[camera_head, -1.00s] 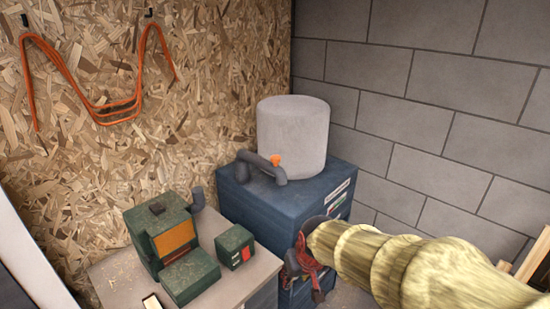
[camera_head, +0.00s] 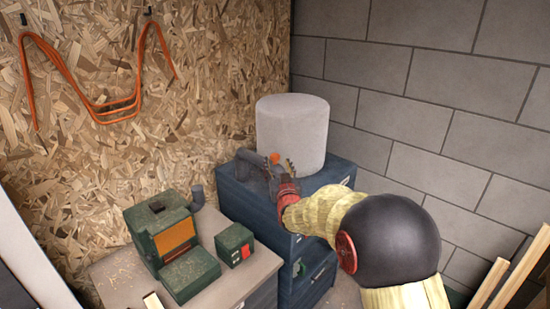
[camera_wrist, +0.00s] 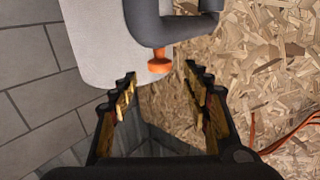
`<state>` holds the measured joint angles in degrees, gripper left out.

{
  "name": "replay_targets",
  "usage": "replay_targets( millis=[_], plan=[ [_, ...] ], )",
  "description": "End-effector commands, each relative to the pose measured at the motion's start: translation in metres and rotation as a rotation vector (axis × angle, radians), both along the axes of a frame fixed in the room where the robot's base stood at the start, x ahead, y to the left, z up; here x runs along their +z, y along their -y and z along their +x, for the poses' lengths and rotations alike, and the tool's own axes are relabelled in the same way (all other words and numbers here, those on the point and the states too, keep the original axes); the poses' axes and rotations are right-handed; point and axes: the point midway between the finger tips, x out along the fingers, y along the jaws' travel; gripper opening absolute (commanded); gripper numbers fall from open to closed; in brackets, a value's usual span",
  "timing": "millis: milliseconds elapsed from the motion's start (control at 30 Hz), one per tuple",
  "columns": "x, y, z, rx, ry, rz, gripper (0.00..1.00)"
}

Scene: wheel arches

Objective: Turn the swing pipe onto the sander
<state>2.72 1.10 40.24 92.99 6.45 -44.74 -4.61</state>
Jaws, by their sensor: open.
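The grey swing pipe (camera_head: 252,169) sits on top of the blue cabinet, in front of the pale drum, its free end to the left. An orange knob (camera_head: 275,158) stands on it. The green sander (camera_head: 163,235) with an orange front stands on the bench at lower left; its grey outlet stub (camera_head: 197,198) is apart from the pipe. My gripper (camera_head: 282,168) is open at the pipe's right part and hides some of it. In the wrist view, the pipe (camera_wrist: 165,30) and orange knob (camera_wrist: 159,62) lie just beyond the open fingers (camera_wrist: 160,80), with nothing between them.
The pale drum (camera_head: 292,130) stands close behind the pipe on the blue cabinet (camera_head: 245,205). A small green switch box (camera_head: 235,245) sits on the bench (camera_head: 108,268) beside the sander. A chipboard wall (camera_head: 215,80) rises behind, and a grey block wall (camera_head: 420,100) stands at right.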

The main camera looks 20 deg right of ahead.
Motion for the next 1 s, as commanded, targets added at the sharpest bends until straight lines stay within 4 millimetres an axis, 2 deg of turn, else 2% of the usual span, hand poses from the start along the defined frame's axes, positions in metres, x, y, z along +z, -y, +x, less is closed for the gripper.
replay_targets(
  millis=[200, 433, 833, 1000],
  plan=[
    [-0.003, 0.004, 0.033, 0.0, -0.003, 0.0, 0.48],
    [-0.002, 0.008, 0.059, 0.0, -0.004, 0.001, 0.48],
    [-0.001, 0.009, 0.066, 0.0, -0.004, 0.001, 0.48],
    [-0.001, 0.008, 0.066, 0.001, -0.004, 0.001, 0.39]
  ],
)
